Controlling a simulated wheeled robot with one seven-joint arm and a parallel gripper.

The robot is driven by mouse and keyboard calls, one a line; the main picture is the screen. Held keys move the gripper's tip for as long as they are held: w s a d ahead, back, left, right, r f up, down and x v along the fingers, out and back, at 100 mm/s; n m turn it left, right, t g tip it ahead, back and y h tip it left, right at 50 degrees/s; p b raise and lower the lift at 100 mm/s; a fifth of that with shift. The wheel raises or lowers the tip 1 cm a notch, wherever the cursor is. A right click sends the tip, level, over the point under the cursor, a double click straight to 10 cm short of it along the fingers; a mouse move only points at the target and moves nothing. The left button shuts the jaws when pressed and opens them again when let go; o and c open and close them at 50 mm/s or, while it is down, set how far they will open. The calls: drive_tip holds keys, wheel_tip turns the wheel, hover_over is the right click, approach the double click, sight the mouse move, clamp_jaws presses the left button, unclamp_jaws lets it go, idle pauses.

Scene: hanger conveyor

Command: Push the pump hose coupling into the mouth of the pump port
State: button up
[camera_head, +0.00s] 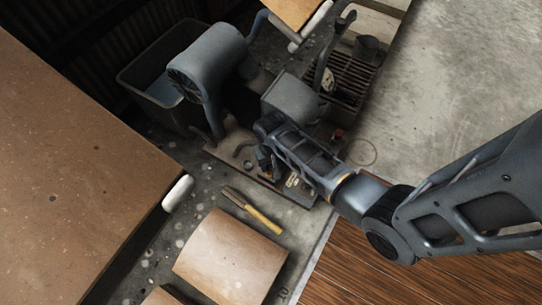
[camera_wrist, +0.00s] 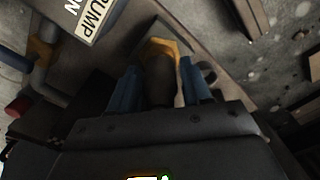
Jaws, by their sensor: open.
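My gripper (camera_head: 265,160) reaches down over the pump's base plate in the head view. In the wrist view its two blue fingers (camera_wrist: 160,88) are apart, on either side of a dark, rounded piece (camera_wrist: 159,78) with a yellow-orange part around its far end. This piece looks like the hose coupling, but I cannot be sure; whether the fingers touch it is unclear. A small orange spot shows beside the gripper in the head view. The grey pump (camera_head: 212,65) stands behind it. I cannot make out the port's mouth; my arm hides much of this area.
A label reading PUMP (camera_wrist: 100,20) lies upper left in the wrist view, near a brass-coloured fitting (camera_wrist: 42,50) and a red part (camera_wrist: 18,106). A grey box (camera_head: 290,98) and a grated tray (camera_head: 352,78) stand behind my gripper. A yellow-handled tool (camera_head: 255,212) lies in front.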

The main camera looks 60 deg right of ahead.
drive_tip(key=shift+o, duration=0.2)
drive_tip(key=o, duration=0.5)
wheel_tip(320, 180, up, 8)
drive_tip(key=p, duration=0.4)
drive_tip(key=shift+a+f, duration=0.1)
idle(0.3)
